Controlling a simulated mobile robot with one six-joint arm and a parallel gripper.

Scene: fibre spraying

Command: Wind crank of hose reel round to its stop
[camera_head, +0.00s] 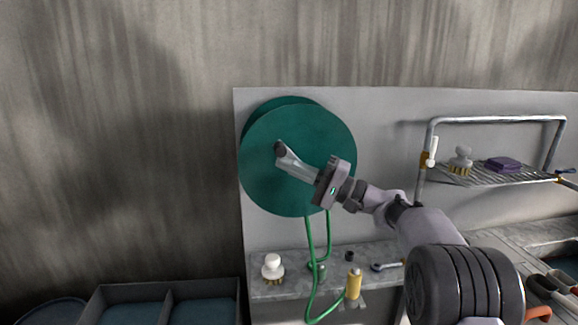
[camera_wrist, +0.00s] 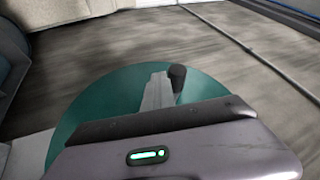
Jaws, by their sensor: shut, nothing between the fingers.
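The hose reel (camera_head: 315,130) is a large dark green disc on a pale wall panel. Its face also shows in the wrist view (camera_wrist: 100,100). The crank is a light grey arm (camera_head: 298,167) across the disc face, with a dark knob (camera_head: 280,148) at its upper left end. In the wrist view the crank arm (camera_wrist: 157,93) and knob (camera_wrist: 177,78) stand just beyond my gripper. My gripper (camera_head: 322,183) is shut and empty in front of the disc, at the crank's lower right end. Whether it touches the crank is unclear; its fingertips are not clearly seen.
A green hose (camera_head: 311,235) hangs from the reel to a stone ledge (camera_head: 300,288) with a yellow spray nozzle (camera_head: 354,284) and a white-knobbed brush (camera_head: 272,266). A wire shelf (camera_head: 483,178) stands at right. Grey bins (camera_head: 165,290) are at lower left. The wall left of the reel is clear.

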